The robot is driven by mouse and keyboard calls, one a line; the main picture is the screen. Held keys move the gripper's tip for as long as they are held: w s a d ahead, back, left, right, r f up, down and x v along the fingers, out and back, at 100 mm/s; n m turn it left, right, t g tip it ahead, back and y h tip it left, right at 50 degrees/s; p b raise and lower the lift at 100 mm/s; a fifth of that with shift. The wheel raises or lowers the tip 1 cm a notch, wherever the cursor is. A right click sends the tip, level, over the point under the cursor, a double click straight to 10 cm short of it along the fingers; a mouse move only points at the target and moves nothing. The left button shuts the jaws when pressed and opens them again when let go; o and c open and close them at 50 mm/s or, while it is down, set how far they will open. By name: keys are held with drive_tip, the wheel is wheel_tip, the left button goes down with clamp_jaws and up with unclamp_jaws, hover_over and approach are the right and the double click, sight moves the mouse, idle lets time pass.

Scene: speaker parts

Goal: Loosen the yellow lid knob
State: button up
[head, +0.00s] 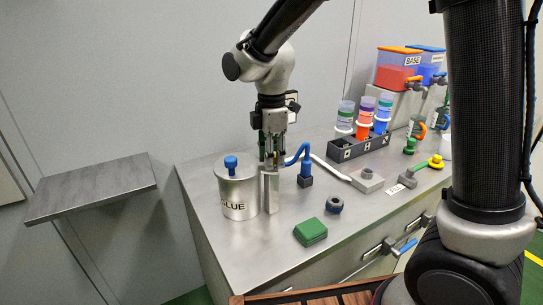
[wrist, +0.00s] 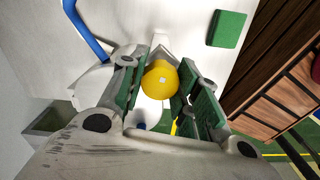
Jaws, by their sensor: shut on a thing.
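My gripper (head: 271,162) points down at the left part of the steel bench, just right of the grey can. In the wrist view, the round yellow knob (wrist: 160,79) sits between the green-padded fingers of my gripper (wrist: 160,90), which are shut on it. Its top faces the camera and has a small pale square mark. In the head view the fingers hide the knob. A pale upright metal piece (head: 270,193) shows below my gripper. The grey can (head: 238,190), marked "GLUE", has a blue knob (head: 231,162) on top.
A blue bent tube (head: 298,153) stands close to the right of my gripper. A green box (head: 311,232) and a dark ring (head: 334,205) lie in front. A dark rack (head: 345,153) with coloured tubes stands further back. The bench's front left is clear.

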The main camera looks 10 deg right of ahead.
drive_tip(key=shift+f+n, duration=0.1)
drive_tip(key=shift+n, duration=1.2)
drive_tip(key=o, duration=1)
wheel_tip(320, 180, up, 12)
drive_tip(key=shift+r, duration=0.1)
